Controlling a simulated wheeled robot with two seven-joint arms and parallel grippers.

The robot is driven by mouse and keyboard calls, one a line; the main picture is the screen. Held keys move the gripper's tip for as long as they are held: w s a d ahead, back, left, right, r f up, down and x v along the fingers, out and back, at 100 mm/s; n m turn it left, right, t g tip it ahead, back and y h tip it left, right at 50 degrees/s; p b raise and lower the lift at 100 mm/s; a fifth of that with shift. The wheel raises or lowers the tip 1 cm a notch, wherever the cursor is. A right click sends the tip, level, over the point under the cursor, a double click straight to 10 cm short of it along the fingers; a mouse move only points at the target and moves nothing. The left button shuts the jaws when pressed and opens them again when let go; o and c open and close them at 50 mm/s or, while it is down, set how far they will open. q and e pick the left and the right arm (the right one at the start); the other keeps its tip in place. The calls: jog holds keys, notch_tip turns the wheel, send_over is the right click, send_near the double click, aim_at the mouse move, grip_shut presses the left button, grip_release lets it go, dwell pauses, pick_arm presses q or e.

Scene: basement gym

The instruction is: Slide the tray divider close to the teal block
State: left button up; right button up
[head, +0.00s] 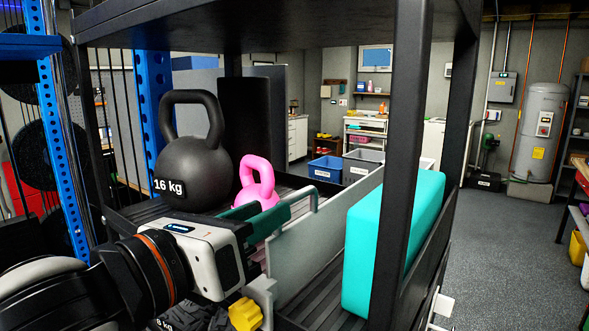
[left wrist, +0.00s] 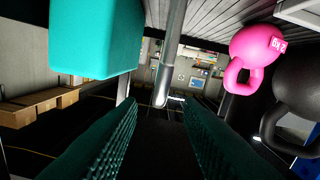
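The tray divider (head: 325,232) is a pale, thin upright panel on the dark slatted shelf. The teal block (head: 375,245) stands to its right, with a gap between them. In the left wrist view the divider (left wrist: 172,50) shows nearly edge-on as a grey bar between and beyond the open fingertips (left wrist: 160,108), with space on both sides. The teal block (left wrist: 95,38) is at upper left there. My right gripper does not show in either view.
A black 16 kg kettlebell (head: 193,165) and a pink kettlebell (head: 257,183) stand left of the divider. A black rack post (head: 405,140) rises in front of the teal block. The rack's upper shelf (head: 280,22) hangs above. The slatted floor between divider and block looks clear.

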aim_at(296, 194)
pick_arm(q)
jog(key=shift+w+d+r+p, duration=0.2)
jog(key=shift+w+d+p, duration=0.3)
jog(key=shift+p, duration=0.55)
jog(key=x, duration=0.3)
jog(key=p+x, duration=0.1)
jog(key=x, duration=0.1)
jog(key=shift+w+d+f, duration=0.1)
jog(key=shift+w+f, duration=0.15)
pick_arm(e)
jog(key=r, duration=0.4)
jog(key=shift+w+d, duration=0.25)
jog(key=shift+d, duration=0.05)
pick_arm(q)
grip_shut()
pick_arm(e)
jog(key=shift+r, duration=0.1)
